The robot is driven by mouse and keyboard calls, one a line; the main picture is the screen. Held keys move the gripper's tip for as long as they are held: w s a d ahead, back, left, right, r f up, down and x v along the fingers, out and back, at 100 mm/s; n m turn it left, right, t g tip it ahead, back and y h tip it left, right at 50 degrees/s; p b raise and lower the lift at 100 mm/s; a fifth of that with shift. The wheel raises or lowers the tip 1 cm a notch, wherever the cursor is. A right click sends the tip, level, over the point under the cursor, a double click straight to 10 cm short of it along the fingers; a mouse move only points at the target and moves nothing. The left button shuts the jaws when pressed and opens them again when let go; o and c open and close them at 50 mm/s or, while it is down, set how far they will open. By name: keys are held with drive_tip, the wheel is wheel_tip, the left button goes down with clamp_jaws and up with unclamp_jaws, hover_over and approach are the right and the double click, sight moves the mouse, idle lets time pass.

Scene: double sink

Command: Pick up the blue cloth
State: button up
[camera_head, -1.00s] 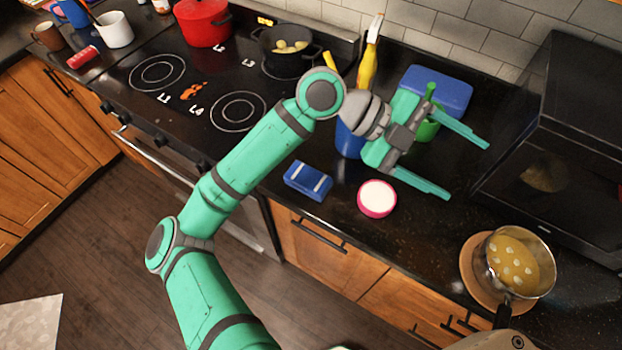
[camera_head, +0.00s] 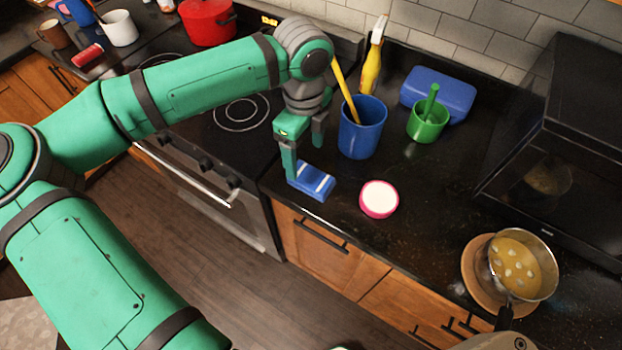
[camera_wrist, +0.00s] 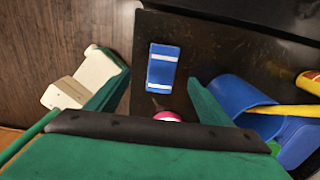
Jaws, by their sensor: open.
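The blue cloth (camera_head: 312,182) is a folded pad with two white stripes. It lies on the black counter near the front edge, beside the stove. My gripper (camera_head: 304,162) points down over it, with one finger at its left end and the other behind it; the exact height gap is hard to tell. In the wrist view the cloth (camera_wrist: 162,67) lies ahead of my open, empty fingers (camera_wrist: 160,100), between their lines.
A blue cup (camera_head: 362,132) with a yellow utensil stands close right of my gripper. A pink-rimmed white bowl (camera_head: 379,199) sits right of the cloth. A green cup (camera_head: 428,125), blue box (camera_head: 455,92) and yellow bottle (camera_head: 372,65) stand behind. A pot (camera_head: 520,262) stands at right.

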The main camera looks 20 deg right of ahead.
hover_over(312, 177)
drive_tip(key=a, duration=0.1)
drive_tip(key=f, duration=0.4)
drive_tip(key=shift+w+a, duration=0.1)
drive_tip(key=shift+w, duration=0.2)
drive_tip(key=f, duration=0.3)
drive_tip(key=d+f, duration=0.1)
drive_tip(key=shift+s+f, duration=0.3)
drive_tip(key=shift+f, duration=0.4)
drive_tip(key=c, duration=1.1)
